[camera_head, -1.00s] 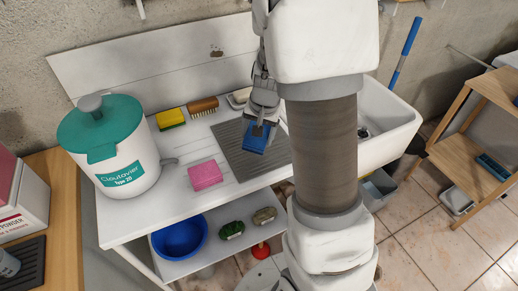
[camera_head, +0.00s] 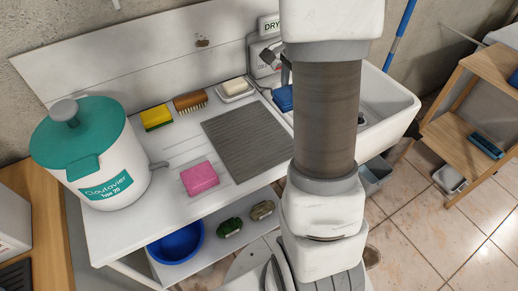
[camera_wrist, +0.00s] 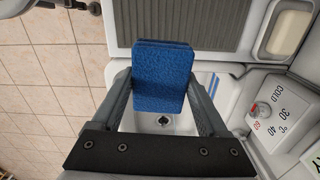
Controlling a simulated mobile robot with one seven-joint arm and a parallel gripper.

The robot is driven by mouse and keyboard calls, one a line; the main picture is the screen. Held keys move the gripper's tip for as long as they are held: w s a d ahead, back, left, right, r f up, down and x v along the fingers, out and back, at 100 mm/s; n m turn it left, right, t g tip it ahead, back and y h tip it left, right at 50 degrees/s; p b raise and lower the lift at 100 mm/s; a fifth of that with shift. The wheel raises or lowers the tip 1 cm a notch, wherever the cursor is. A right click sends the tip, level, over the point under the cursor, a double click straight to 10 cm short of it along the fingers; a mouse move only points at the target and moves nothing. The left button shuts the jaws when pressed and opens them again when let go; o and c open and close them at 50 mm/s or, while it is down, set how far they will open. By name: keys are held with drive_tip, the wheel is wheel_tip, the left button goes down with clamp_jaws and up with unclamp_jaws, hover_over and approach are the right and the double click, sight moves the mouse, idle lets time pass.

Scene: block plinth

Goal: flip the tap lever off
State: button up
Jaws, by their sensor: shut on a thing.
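My gripper (camera_wrist: 157,82) is shut on a blue sponge-like block (camera_wrist: 163,62), held between both fingers in the wrist view. The block also shows left of my arm in the head view (camera_head: 283,98); most of the gripper is hidden there. The block is over the white sink (camera_wrist: 205,78), whose drain (camera_wrist: 164,121) shows below it. I cannot make out a clear tap lever.
A grey ridged drainboard (camera_head: 248,146) lies left of the sink. A soap dish (camera_head: 236,91), brush (camera_head: 190,100), yellow sponge (camera_head: 156,117), pink sponge (camera_head: 199,178) and teal-lidded canister (camera_head: 92,157) stand on the counter. A wooden shelf (camera_head: 455,142) is at the right.

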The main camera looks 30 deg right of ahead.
drive_tip(key=b, duration=0.1)
hover_over(260, 151)
wheel_tip(260, 151, down, 7)
drive_tip(key=shift+a+f, duration=0.1)
drive_tip(key=shift+a, duration=0.05)
drive_tip(key=shift+f, duration=1.7)
drive_tip(key=shift+f+b, duration=0.2)
drive_tip(key=shift+b, duration=0.1)
drive_tip(key=o, duration=1.1)
